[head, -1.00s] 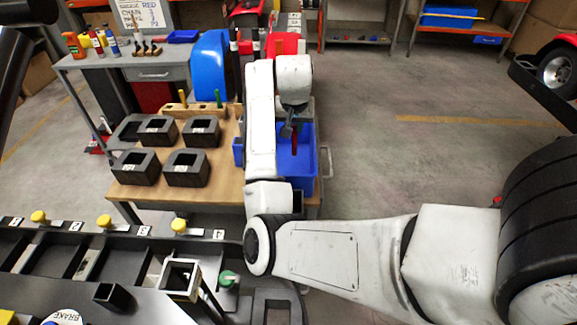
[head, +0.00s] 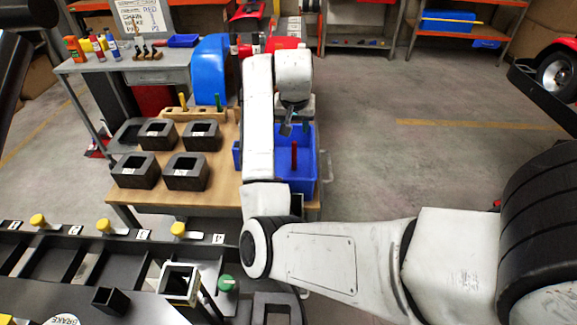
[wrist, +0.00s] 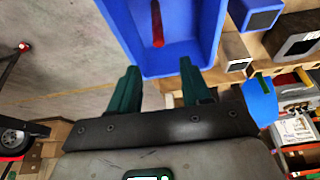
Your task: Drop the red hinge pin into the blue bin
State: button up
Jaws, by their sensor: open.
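The red hinge pin (head: 294,155) is upright in the head view, apart from my gripper and over or inside the blue bin (head: 310,165). The wrist view shows the pin (wrist: 157,24) against the inside of the bin (wrist: 204,28), beyond my fingertips. I cannot tell whether it touches the bin floor. My gripper (head: 287,128) is above the bin's far part, partly hidden by my wrist. Its two green fingers (wrist: 160,70) are spread with nothing between them.
The bin stands at the right end of a wooden table (head: 222,165). Several black square holders (head: 186,170) stand to its left, and a wooden rack (head: 195,113) is behind them. A dark bench with yellow knobs is nearer. Clear floor lies right of the table.

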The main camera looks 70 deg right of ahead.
jog(key=v, duration=0.8)
jog(key=shift+r, duration=0.2)
